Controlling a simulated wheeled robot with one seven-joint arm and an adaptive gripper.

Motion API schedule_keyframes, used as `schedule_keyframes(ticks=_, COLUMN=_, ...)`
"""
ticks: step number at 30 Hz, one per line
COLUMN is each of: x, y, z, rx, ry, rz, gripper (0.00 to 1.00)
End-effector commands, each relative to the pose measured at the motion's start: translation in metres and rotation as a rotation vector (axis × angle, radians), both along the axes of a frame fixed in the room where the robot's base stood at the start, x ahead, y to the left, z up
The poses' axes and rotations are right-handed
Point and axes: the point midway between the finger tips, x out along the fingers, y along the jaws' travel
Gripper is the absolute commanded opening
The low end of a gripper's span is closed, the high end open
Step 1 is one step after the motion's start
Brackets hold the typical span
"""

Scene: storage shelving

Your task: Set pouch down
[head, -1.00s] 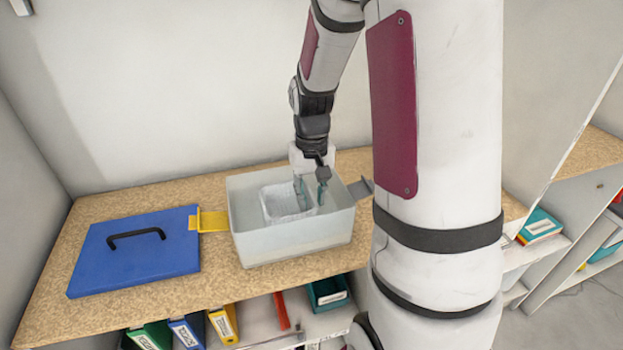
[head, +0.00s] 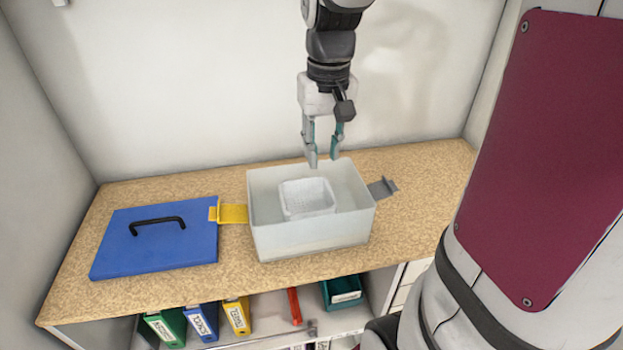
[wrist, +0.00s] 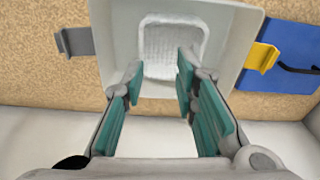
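My gripper (head: 323,163) hangs above the back part of an open translucent bin (head: 310,240). Its fingers are apart with nothing between them, as the wrist view also shows (wrist: 160,72). Inside the bin sits a white, basket-like item with a meshed texture (head: 307,198); it shows in the wrist view too (wrist: 172,50), beyond the fingertips. I cannot make out a separate pouch, nor tell whether this white item is the pouch.
A blue lid with a black handle (head: 157,247) lies left of the bin. A yellow latch (head: 233,213) and a grey latch (head: 382,188) stick out from the bin's sides. Coloured binders (head: 202,322) and a teal box (head: 342,292) stand below the worktop (head: 420,205).

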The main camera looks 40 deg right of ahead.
Motion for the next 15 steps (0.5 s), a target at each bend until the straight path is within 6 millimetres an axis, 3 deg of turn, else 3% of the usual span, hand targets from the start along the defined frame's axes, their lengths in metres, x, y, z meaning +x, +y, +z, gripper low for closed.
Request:
schedule_keyframes(ticks=6, x=-0.039, y=0.053, z=0.033, rx=-0.036, ry=-0.117, rz=0.113, gripper=0.27)
schedule_keyframes(ticks=15, x=-0.098, y=0.104, z=0.047, rx=-0.061, ry=-0.267, rz=0.251, gripper=0.27)
